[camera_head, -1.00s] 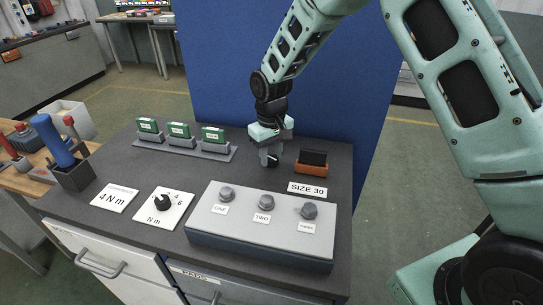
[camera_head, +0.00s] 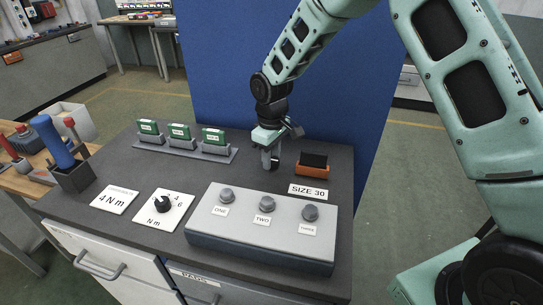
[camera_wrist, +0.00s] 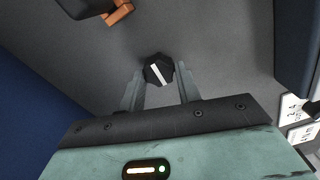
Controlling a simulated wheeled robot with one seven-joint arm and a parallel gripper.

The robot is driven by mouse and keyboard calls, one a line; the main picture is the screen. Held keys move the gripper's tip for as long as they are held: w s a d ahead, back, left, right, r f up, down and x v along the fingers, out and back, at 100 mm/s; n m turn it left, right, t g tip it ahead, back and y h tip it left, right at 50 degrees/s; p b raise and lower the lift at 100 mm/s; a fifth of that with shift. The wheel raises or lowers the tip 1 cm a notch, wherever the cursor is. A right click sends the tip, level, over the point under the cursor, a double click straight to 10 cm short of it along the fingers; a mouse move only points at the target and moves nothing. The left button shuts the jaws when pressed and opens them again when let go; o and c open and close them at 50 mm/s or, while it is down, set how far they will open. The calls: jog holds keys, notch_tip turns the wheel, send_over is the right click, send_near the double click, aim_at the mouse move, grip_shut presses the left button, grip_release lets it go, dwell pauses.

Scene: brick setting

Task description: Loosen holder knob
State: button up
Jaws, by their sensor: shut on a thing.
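A black faceted knob with a white stripe (camera_wrist: 158,69) shows in the wrist view, between the fingertips of my gripper (camera_wrist: 159,78). My gripper is shut on it. In the head view my gripper (camera_head: 270,164) points down at the back of the dark bench top, and its fingers mostly hide the knob. An orange holder (camera_head: 312,171) with a black block (camera_head: 313,158) in it stands just right of my gripper. The orange part also shows at the top of the wrist view (camera_wrist: 119,13), apart from my fingers.
A grey box with three round knobs (camera_head: 262,246) stands in front, behind it a SIZE 30 label (camera_head: 308,191). Left are a dial plate (camera_head: 178,213), a 4 N m card (camera_head: 114,200) and a rack of green blocks (camera_head: 183,149). A blue panel (camera_head: 235,90) rises behind.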

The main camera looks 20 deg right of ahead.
aim_at(272, 159)
jog(key=shift+w+r, duration=0.1)
jog(key=o, duration=1)
jog(key=shift+c, duration=0.2)
notch_tip(272, 159, up, 17)
jog(key=b, duration=0.3)
jog(key=shift+r+b, duration=0.2)
jog(key=shift+b, duration=0.1)
